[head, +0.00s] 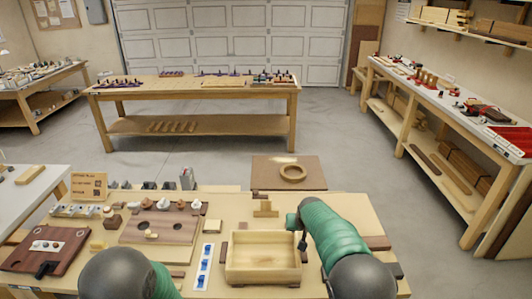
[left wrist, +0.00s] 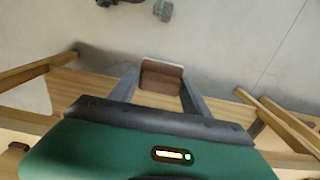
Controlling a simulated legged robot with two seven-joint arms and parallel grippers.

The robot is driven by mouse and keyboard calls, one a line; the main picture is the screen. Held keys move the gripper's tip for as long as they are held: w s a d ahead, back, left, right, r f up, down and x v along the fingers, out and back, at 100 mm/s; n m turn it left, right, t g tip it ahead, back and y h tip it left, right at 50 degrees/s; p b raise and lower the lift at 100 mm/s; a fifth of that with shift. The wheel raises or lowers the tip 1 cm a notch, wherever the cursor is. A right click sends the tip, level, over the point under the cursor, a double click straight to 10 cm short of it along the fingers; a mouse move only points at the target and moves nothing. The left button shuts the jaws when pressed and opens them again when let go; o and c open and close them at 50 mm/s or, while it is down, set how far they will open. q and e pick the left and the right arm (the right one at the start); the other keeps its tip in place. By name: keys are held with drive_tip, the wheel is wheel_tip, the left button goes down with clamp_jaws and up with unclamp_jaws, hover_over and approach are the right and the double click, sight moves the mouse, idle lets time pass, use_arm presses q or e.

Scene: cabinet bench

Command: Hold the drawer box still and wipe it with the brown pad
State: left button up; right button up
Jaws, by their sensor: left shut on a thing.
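The drawer box (head: 263,277) is an open, light wooden tray on the bench at the lower middle of the head view. My right gripper (head: 301,241) points down at the box's back right corner; its fingers are small and partly hidden by my green arm, so contact and opening are unclear. My left gripper (left wrist: 160,92) shows in the left wrist view, its two grey fingers shut on the brown pad (left wrist: 162,78), which has a pale edge. In the head view my left forearm enters at the bottom left; its gripper and the pad are hidden there.
A blue-and-white strip (head: 203,267) lies left of the box. A brown board with holes (head: 157,228) and a dark board (head: 45,250) lie farther left. A wooden ring (head: 292,171) rests on a brown panel behind. A T-shaped wooden piece (head: 265,210) stands behind the box.

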use_arm(q)
wheel_tip(320, 180, up, 8)
drive_tip(key=shift+f, duration=0.1)
idle(0.4)
